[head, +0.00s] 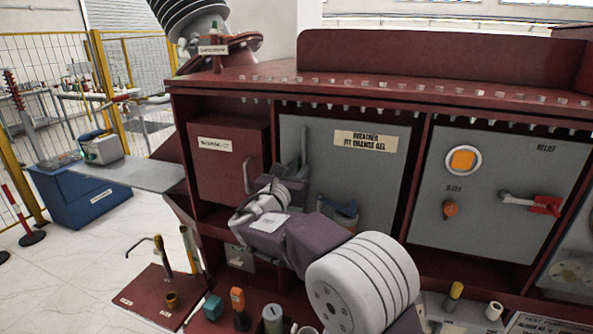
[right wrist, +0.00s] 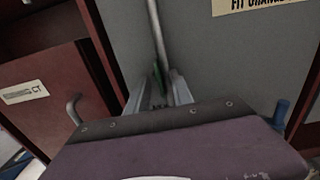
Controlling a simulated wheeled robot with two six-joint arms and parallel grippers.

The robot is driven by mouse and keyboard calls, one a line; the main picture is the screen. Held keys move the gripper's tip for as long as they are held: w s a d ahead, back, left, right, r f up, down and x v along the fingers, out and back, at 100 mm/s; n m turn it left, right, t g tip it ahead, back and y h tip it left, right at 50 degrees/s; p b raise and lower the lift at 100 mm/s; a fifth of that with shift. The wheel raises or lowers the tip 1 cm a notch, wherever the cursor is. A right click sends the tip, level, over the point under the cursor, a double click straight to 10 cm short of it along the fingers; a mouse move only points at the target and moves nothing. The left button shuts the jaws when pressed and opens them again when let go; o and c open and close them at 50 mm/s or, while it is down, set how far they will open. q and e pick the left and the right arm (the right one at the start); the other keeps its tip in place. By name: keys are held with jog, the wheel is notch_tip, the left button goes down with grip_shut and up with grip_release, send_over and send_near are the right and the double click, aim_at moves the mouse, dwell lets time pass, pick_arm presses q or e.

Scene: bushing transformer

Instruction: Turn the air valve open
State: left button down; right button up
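A small green piece (right wrist: 157,80), which looks like the air valve's lever, shows at the foot of a thin grey pipe (right wrist: 155,30) in the right wrist view. A partly hidden label lies just below it. My right gripper (right wrist: 161,88) has its two light fingers apart, one on each side of the green piece; I cannot tell whether they touch it. In the head view my right gripper (head: 290,172) reaches to the left edge of the grey breather panel (head: 370,170), and its body hides the valve. My left gripper is not in view.
A blue handle (head: 345,212) sits right of the gripper and also shows in the right wrist view (right wrist: 282,115). A red cabinet door (head: 225,165) with a grey handle stands close on the left. A red-handled lever (head: 545,204) is on the right panel.

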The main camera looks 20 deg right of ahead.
jog(key=shift+r, duration=0.1)
jog(key=b+v, duration=0.2)
jog(key=v, duration=0.7)
jog(key=s+d+f+m+g+y, duration=0.1)
jog(key=s+d+f+m+g, duration=0.2)
jog(key=f, duration=0.4)
jog(key=s+d+f+m+g+y, duration=0.1)
jog(key=s+d+f+m+g, duration=0.2)
jog(key=f, duration=0.4)
jog(key=s+d+f+m+g+y, duration=0.1)
jog(key=s+d+f+m+g, duration=0.25)
jog(key=f, duration=0.35)
jog(key=s+a+f+m+g+y, duration=0.4)
jog(key=s+f+m+y, duration=0.3)
jog(key=s+f+m, duration=0.6)
jog(key=s+m, duration=0.2)
jog(key=m, duration=0.5)
jog(key=shift+s+a+f, duration=0.2)
jog(key=shift+s+f, duration=0.05)
jog(key=shift+f, duration=0.05)
